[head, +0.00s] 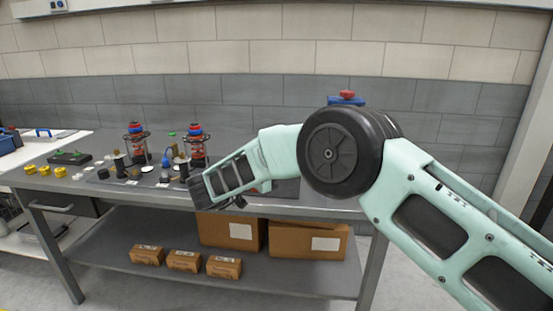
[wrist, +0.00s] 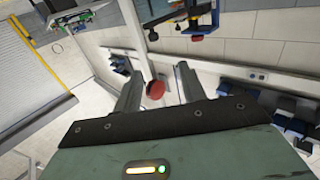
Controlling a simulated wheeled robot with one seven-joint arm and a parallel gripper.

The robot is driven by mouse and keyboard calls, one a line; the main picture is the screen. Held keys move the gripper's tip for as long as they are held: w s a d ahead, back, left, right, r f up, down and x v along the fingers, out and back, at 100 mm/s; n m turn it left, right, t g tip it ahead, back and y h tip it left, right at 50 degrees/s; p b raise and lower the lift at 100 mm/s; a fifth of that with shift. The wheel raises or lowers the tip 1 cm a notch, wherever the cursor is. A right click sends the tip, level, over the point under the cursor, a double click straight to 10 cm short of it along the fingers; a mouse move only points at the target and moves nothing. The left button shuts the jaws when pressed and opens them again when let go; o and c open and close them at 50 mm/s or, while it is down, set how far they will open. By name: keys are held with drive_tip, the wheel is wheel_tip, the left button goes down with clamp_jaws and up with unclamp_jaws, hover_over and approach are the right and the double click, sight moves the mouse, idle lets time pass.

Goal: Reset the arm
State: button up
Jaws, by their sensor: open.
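My gripper (head: 200,190) is at the end of my pale green arm, in front of the workbench's front edge in the head view. In the wrist view my gripper (wrist: 160,88) shows its two fingers spread apart. A small red round thing (wrist: 156,89) shows between the fingers in the wrist view; I cannot tell how far beyond them it is. I see nothing held. My arm hides the right part of the bench top.
The grey workbench (head: 310,208) carries two red and blue fixtures (head: 137,145) (head: 196,148), yellow parts (head: 60,172) and a dark green tray (head: 70,158). Cardboard boxes (head: 230,232) stand on the lower shelf. A red-topped blue thing (head: 347,98) shows behind my arm.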

drive_tip(key=w+a+r+n+t+y, duration=0.2)
drive_tip(key=a+r+n+t+y, duration=0.5)
drive_tip(key=y, duration=0.5)
drive_tip(key=s+a+n+g+y, duration=0.3)
drive_tip(key=s+n+g+y, duration=0.15)
drive_tip(key=s, duration=0.25)
drive_tip(key=s+a+n+g+y, duration=0.3)
drive_tip(key=s+y, duration=0.2)
drive_tip(key=s, duration=0.2)
drive_tip(key=s+d+f+n+g+h, duration=0.1)
drive_tip(key=s+d+f+n+g, duration=0.15)
drive_tip(key=s, duration=0.55)
drive_tip(key=s+d+f+n+g, duration=0.1)
drive_tip(key=s+d+f+g, duration=0.25)
drive_tip(key=s, duration=0.45)
drive_tip(key=s+d+f+g+h, duration=0.2)
drive_tip(key=s+d, duration=0.5)
drive_tip(key=d, duration=0.1)
drive_tip(key=s+d+f+g+h, duration=0.2)
drive_tip(key=s+d+h, duration=0.1)
drive_tip(key=s+d, duration=0.4)
drive_tip(key=shift+s+d+n, duration=0.3)
drive_tip(key=shift+s+d, duration=0.1)
drive_tip(key=shift+d, duration=0.3)
drive_tip(key=shift+f, duration=0.1)
drive_tip(key=shift+c, duration=0.5)
drive_tip(key=shift+a, duration=0.2)
